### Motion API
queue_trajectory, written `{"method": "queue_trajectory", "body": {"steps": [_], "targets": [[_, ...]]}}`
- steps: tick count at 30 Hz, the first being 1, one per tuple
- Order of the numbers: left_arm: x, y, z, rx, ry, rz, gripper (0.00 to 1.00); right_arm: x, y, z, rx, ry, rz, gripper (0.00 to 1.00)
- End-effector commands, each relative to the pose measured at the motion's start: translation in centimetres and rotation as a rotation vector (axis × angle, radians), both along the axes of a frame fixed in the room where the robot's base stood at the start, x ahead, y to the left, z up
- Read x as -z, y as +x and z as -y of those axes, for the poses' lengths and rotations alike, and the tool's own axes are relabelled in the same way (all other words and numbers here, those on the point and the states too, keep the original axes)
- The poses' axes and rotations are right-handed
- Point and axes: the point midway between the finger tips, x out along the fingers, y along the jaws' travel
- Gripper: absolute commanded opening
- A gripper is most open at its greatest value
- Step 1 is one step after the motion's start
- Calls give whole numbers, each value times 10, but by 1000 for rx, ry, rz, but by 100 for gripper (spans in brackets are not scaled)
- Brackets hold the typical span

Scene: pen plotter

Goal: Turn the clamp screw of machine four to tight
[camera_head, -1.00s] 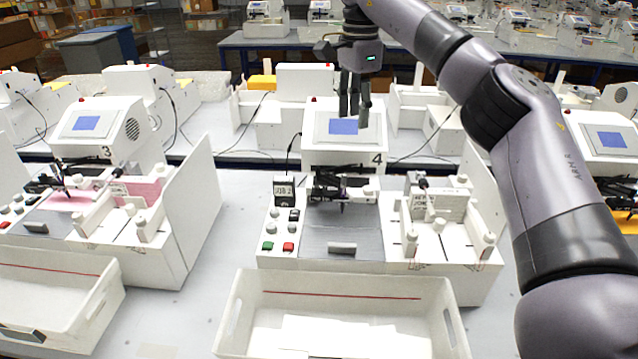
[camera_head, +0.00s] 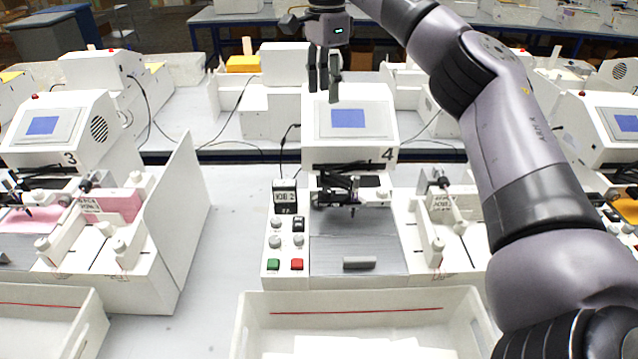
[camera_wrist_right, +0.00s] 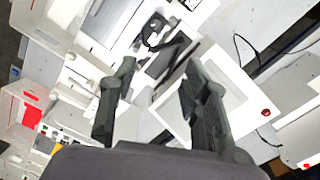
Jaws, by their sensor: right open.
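Machine four (camera_head: 350,155) is a white plotter with a blue screen and a "4" on its front. Its dark pen carriage (camera_head: 340,190) sits over the grey bed (camera_head: 335,255). I cannot make out the clamp screw clearly; it is too small among the dark carriage parts. My right gripper (camera_head: 323,93) is open and empty, above and at the upper left of machine four's screen in the head view. In the right wrist view, its two fingers (camera_wrist_right: 158,68) are spread, with white machine housing and dark parts beyond them. My left gripper is not in view.
Machine three (camera_head: 60,135) stands to the left with a tall white side panel (camera_head: 175,220). A white tray (camera_head: 360,300) with paper is in front of machine four. Knobs and green and red buttons (camera_head: 284,264) lie left of the bed. Bare table shows between the machines.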

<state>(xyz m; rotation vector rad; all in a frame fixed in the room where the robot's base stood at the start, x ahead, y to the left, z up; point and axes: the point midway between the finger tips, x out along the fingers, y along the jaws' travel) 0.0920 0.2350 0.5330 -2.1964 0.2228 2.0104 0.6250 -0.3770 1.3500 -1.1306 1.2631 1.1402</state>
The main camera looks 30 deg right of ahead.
Motion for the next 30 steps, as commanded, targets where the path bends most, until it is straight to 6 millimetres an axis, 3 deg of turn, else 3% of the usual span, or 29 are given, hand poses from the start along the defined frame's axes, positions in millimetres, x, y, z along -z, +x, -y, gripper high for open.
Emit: {"method": "queue_trajectory", "body": {"steps": [12,18,26,30], "targets": [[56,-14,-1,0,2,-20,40,55,0,0,0,1,1,43],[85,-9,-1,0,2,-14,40,83,-1,0,0,0,1,43],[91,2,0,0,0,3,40,99,-1,0,-1,0,0,43],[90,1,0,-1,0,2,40,121,-2,1,0,-1,-3,43]]}}
